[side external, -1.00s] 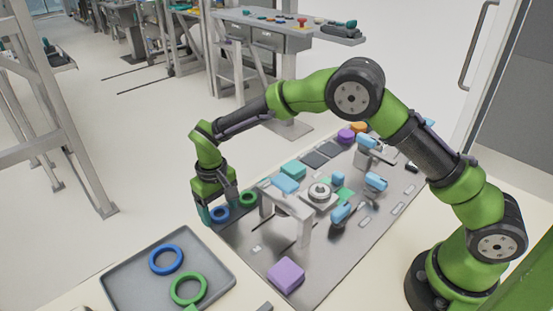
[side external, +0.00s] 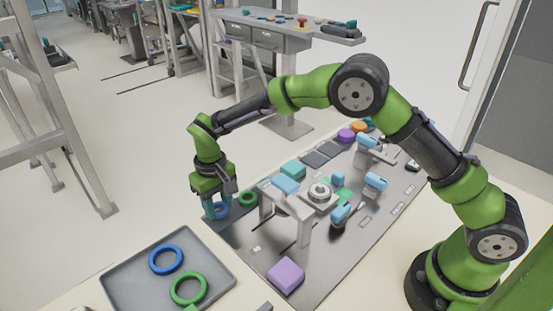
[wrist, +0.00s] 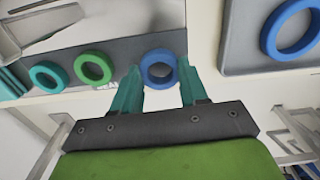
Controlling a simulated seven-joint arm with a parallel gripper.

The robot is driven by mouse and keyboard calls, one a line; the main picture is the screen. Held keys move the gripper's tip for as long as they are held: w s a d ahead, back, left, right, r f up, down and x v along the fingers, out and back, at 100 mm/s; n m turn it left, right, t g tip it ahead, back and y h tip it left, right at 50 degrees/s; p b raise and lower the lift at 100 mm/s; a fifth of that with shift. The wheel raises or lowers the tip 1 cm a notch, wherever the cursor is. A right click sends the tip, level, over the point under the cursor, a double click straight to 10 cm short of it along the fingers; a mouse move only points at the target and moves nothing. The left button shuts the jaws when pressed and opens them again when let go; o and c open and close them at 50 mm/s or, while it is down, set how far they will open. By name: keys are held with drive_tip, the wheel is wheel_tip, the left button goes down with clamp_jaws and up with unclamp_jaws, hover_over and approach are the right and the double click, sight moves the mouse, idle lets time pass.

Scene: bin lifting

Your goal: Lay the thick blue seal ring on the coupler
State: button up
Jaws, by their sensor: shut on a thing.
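A thick blue ring (side external: 221,210) is at the far left end of the metal work plate. My gripper (side external: 218,208) points down over it and is shut on it. In the wrist view the blue ring (wrist: 158,68) sits between the two teal fingers of my gripper (wrist: 160,80). I cannot tell whether it is clear of the surface. A round grey metal fitting (side external: 319,191), which looks like the coupler, stands on a square block right of my gripper, with no ring visible on it.
A green ring (side external: 248,199) lies just beside the held ring. A grey raised bracket (side external: 289,205) stands between my gripper and the fitting. A tray (side external: 213,268) at the front left holds another blue ring (side external: 166,260) and a green ring (side external: 188,289). A purple block (side external: 286,275) is near the front.

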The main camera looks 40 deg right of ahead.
drive_tip(key=d+r+m, duration=0.1)
drive_tip(key=d+r, duration=0.5)
drive_tip(key=r, duration=0.6)
hover_over(321, 186)
wheel_tip(321, 186, down, 3)
drive_tip(key=shift+s+r+n, duration=0.1)
drive_tip(key=shift+n, duration=0.3)
drive_tip(key=shift+f, duration=2.45)
drive_tip(key=shift+f, duration=1)
